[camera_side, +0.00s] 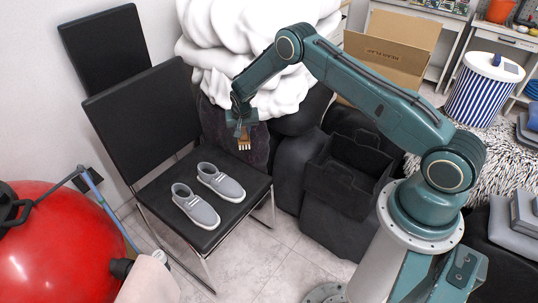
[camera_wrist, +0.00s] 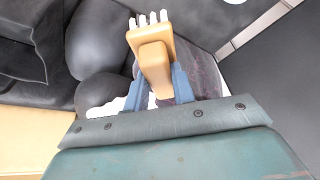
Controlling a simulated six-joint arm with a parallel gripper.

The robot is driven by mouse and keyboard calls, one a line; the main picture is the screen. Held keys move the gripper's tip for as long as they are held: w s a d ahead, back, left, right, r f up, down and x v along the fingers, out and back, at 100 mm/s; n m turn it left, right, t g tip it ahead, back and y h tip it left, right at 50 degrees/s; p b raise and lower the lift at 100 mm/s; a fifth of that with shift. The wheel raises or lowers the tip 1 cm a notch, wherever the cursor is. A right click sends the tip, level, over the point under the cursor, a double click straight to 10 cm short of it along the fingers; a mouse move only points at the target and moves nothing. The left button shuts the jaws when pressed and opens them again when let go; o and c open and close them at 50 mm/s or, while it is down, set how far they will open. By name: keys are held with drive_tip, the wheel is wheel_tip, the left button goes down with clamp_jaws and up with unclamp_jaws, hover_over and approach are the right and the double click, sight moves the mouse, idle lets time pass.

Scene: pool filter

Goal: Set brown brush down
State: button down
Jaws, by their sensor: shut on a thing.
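The brown brush (camera_side: 244,143) has a tan body and pale bristle tufts. In the side view it hangs below my gripper (camera_side: 240,125), above and behind the far right part of the black chair's seat. In the wrist view the brush (camera_wrist: 152,58) points away from me between the two blue fingers of my gripper (camera_wrist: 160,85), which are shut on it. The bristle tufts show at its far end. I cannot tell from these views how high the brush is above the surface under it.
Grey shoes (camera_side: 208,194) stand on the black chair seat (camera_side: 240,212). An empty black crate (camera_side: 350,175) is to the right. White bedding (camera_side: 215,60) is piled behind my gripper. A cardboard box (camera_side: 390,47) is farther back.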

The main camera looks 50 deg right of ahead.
drive_tip(key=shift+d, duration=0.1)
hover_over(247, 177)
wheel_tip(247, 177, down, 16)
idle(0.8)
drive_tip(key=shift+s+f, duration=0.1)
drive_tip(key=shift+f, duration=1.85)
drive_tip(key=shift+f, duration=0.1)
drive_tip(key=c, duration=1.2)
unclamp_jaws()
drive_tip(key=shift+o, duration=0.2)
